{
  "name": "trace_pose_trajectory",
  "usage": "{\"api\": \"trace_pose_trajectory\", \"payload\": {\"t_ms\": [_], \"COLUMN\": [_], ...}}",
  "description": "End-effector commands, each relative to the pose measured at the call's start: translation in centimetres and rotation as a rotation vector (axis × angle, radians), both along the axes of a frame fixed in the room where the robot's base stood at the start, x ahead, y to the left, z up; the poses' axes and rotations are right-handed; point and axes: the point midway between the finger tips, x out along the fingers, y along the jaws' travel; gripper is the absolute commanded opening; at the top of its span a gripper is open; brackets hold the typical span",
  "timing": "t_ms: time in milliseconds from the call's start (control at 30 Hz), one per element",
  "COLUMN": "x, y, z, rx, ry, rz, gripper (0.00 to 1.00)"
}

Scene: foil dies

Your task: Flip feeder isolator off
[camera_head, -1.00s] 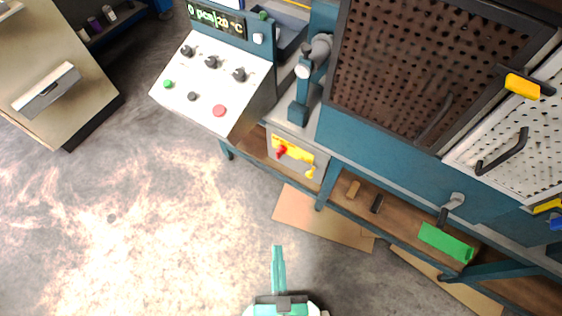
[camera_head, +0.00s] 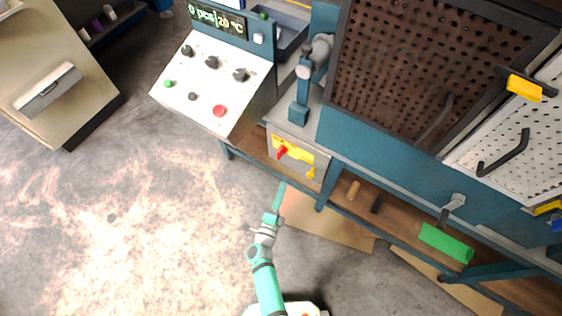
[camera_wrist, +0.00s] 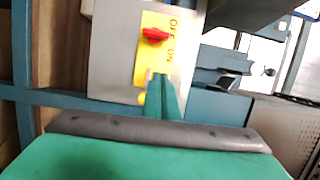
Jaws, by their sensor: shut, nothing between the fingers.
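The feeder isolator is a red handle (camera_head: 282,153) on a yellow plate (camera_head: 293,149), on the front of a grey box below the bench edge. In the wrist view, the red handle (camera_wrist: 156,34) lies across the upper part of the yellow plate (camera_wrist: 147,62), beside printed OFF and ON. I cannot tell which setting it marks. My gripper (camera_head: 281,187) is shut and empty, in front of and below the box in the head view. In the wrist view, my green fingers (camera_wrist: 162,82) point at the plate's lower end, apart from the handle. They partly hide a yellow knob (camera_wrist: 141,98).
A control panel (camera_head: 206,90) with knobs and buttons stands left of the box. A blue bench leg (camera_head: 325,190) is right of it. A green block (camera_head: 445,242) lies on the lower shelf. The floor (camera_head: 150,220) at left is clear.

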Motion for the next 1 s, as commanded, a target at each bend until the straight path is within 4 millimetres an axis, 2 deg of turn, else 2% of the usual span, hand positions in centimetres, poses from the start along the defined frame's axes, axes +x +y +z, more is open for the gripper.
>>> {"api": "trace_pose_trajectory", "payload": {"t_ms": [100,567,767,1000], "x": [0.8,1.4,4.0,8.2], "y": [-0.1,-0.3,-1.3,-3.0], "z": [-0.3,-0.4,-0.3,-0.3], "rx": [0.029,0.032,0.032,0.032], "ry": [-0.008,-0.009,-0.011,-0.009], "rz": [-0.015,-0.017,-0.018,-0.017], "gripper": [0.0,0.0,0.0,0.0]}}
